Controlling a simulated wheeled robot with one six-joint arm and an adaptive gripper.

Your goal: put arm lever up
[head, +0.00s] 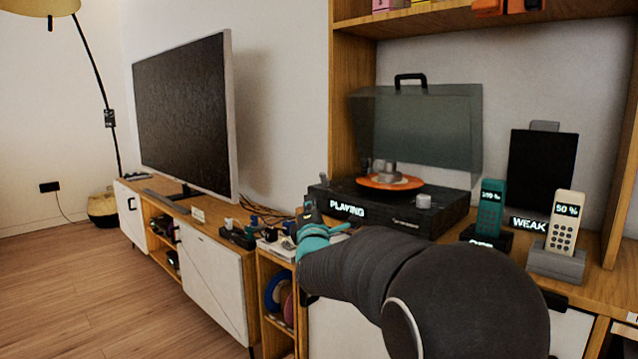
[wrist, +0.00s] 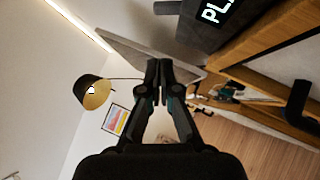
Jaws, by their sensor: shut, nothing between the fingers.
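The record player (head: 450,219) stands on the cabinet, its see-through lid (head: 425,130) raised and an orange record (head: 390,183) on it. Its front label (head: 347,209) reads "PLAYING". I cannot make out the arm lever; silver parts above the record are too small to tell apart. My gripper is shut and empty in the wrist view (wrist: 158,75), its fingers together. In the head view it is partly hidden by my arm, left of the player's front left corner. The player's dark corner (wrist: 205,25) also shows at the wrist view's top, apart from the fingers.
A television (head: 185,115) stands left on a low cabinet (head: 212,275) with small devices and cables. Right of the player are a teal handset (head: 492,205), a cream handset (head: 565,222) and a dark panel (head: 542,168). A shelf (head: 440,27) overhangs the player.

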